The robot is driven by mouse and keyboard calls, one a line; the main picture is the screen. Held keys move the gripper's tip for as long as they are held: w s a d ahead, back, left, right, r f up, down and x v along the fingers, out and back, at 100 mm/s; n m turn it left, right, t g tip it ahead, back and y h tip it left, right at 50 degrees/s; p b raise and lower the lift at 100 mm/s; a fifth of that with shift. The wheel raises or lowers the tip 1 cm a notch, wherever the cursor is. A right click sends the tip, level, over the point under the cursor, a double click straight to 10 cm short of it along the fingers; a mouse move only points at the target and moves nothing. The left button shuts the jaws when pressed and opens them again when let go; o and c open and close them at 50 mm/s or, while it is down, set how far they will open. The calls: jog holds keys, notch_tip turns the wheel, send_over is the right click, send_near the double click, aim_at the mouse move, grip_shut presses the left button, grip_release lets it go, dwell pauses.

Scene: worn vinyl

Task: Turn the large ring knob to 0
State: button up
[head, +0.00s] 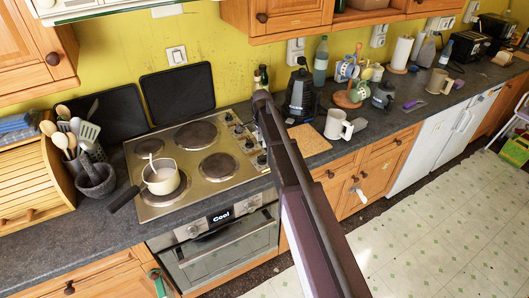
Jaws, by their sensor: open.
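The steel hob (150,208) has four plates and a column of small dark knobs (238,129) along its right side. I cannot tell which knob belongs to the large ring, and their marks are too small to read. The large dark ring (196,135) is at the back of the hob and is bare. My arm reaches from the bottom of the head view to the right edge of the hob, close to the knobs. My gripper cannot be made out; the arm seems to hide it and perhaps part of the knob column.
A saucepan (162,180) stands on a left plate, its dark handle over the front-left edge. A mortar (95,180) stands left of the hob. A cork board (309,139), black kettle (301,95) and white mug (335,124) stand right of my arm. The oven (225,245) is below.

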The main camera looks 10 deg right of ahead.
aim_at(262, 155)
jog(key=shift+f+b, duration=3.6)
jog(key=shift+f, duration=0.1)
jog(key=shift+r, duration=0.15)
jog(key=shift+s, duration=0.1)
jog(key=shift+s, duration=0.1)
